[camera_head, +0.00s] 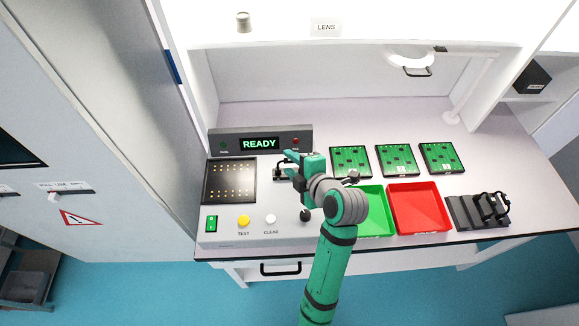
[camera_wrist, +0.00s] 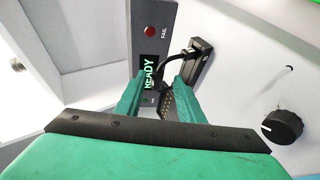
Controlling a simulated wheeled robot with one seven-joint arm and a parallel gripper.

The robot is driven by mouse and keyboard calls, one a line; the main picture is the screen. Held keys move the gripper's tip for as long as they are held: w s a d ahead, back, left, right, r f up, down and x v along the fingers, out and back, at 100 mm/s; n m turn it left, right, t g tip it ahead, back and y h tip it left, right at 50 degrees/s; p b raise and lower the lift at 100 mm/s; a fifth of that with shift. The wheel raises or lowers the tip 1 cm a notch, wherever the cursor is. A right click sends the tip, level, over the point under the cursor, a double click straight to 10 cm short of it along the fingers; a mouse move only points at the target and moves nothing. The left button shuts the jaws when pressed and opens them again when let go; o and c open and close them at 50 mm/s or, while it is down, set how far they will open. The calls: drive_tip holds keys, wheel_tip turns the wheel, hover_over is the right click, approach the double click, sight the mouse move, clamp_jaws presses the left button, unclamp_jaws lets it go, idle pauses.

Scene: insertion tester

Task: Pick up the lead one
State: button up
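My gripper (camera_head: 297,160) is over the tester's panel, just below the display. In the wrist view its two green fingers (camera_wrist: 165,82) stand apart with a gap between them. In the head view this black piece (camera_head: 281,171) is partly hidden by my gripper. More black looped pieces, perhaps leads (camera_head: 488,206), sit on a dark rack (camera_head: 461,213) at the far right.
The tester's display (camera_head: 259,143) reads READY. A dark pin plate (camera_head: 229,181), a yellow TEST button (camera_head: 243,220) and a white CLEAR button (camera_head: 270,219) are to the left. Green boards (camera_head: 397,160), a green tray (camera_head: 376,212) and a red tray (camera_head: 419,207) are to the right.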

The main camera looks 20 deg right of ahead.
drive_tip(key=shift+r+x, duration=0.1)
drive_tip(key=shift+x, duration=1.3)
drive_tip(key=shift+r+x, duration=0.15)
drive_tip(key=shift+x, duration=1.2)
drive_tip(key=shift+w+d, duration=0.15)
drive_tip(key=shift+w, duration=0.05)
drive_tip(key=shift+c, duration=0.7)
clamp_jaws()
